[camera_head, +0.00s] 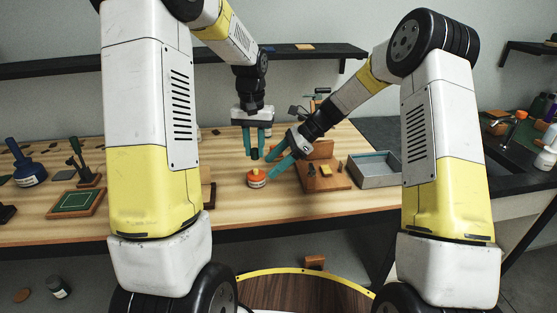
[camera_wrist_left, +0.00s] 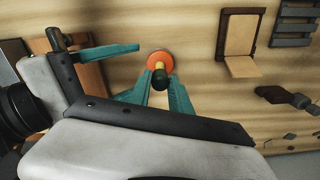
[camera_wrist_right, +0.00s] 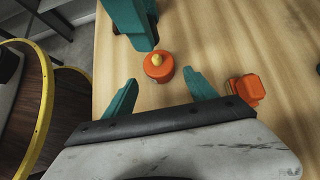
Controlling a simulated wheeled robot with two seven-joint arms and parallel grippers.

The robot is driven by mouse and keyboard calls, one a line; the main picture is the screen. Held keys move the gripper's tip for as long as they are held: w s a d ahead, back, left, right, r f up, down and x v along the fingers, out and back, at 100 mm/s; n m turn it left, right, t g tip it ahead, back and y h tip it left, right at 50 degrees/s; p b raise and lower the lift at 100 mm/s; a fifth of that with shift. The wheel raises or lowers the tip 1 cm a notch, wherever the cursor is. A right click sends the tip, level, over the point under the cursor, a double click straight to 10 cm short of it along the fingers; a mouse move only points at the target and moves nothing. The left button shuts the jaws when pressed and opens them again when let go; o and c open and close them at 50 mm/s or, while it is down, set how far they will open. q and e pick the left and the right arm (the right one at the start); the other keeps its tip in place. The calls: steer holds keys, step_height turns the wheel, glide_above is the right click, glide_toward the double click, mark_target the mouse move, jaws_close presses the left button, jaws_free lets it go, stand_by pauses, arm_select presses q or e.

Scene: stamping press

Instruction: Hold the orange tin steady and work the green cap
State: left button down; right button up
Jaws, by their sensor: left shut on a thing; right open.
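The orange tin (camera_head: 257,180) stands upright on the wooden table, with a pale label and a small yellow knob or neck on top. In the right wrist view the tin (camera_wrist_right: 158,70) is in front of my right gripper. My left gripper (camera_head: 254,155) points down above the tin, shut on the dark green cap (camera_wrist_left: 160,80). In the head view the cap is above the tin, with a gap between them. My right gripper (camera_head: 267,168) is open, close to the tin on its right; its fingers (camera_wrist_right: 160,92) are apart and do not grip it.
A grey open box (camera_head: 375,168) and a wooden stand (camera_head: 322,176) are to the right. A green pad tray (camera_head: 75,202) and a blue-handled tool (camera_head: 28,172) are to the left. An orange block (camera_wrist_right: 247,90) is beside my right gripper. The table's front edge is close.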

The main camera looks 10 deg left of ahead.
mark_target(264, 173)
steer(key=x, duration=0.6)
jaws_close()
stand_by(0.3)
steer(key=shift+s+m+t, duration=0.1)
steer(key=shift+m+t, duration=0.4)
steer(key=shift+m, duration=0.1)
steer(key=shift+f, duration=0.15)
stand_by(0.7)
steer(key=shift+o, duration=0.7)
jaws_free()
